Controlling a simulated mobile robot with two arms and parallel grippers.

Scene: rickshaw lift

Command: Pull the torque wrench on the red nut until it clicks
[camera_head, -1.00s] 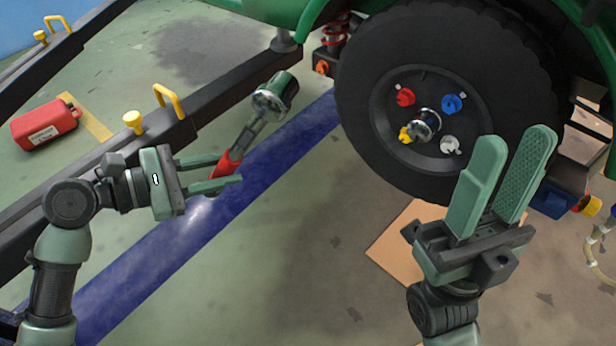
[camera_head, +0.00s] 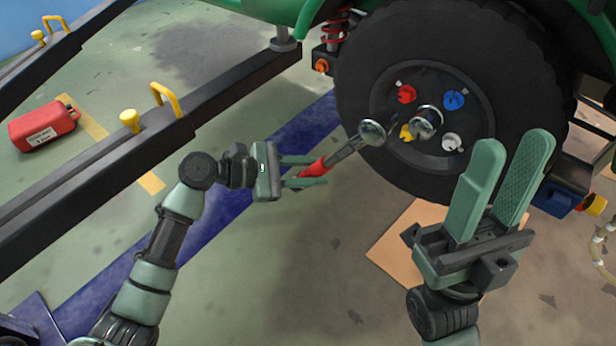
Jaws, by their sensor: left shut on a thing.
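The red nut (camera_head: 406,94) sits at the upper left of the wheel hub, among blue, yellow and white nuts. The torque wrench (camera_head: 345,151) has a red handle, a metal shaft and a round shiny head. My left gripper (camera_head: 305,172) is shut on its red handle and holds it in the air, pointing up and right. The wrench head shows just left of the yellow nut, below and left of the red nut; I cannot tell its depth gap to the wheel. My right gripper (camera_head: 508,185) is open and empty in front of the tire's lower right.
The black tire (camera_head: 370,70) of the green vehicle fills the upper right. A black lift beam (camera_head: 120,165) with yellow handles runs across the left. A cardboard sheet (camera_head: 395,255) lies below the wheel.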

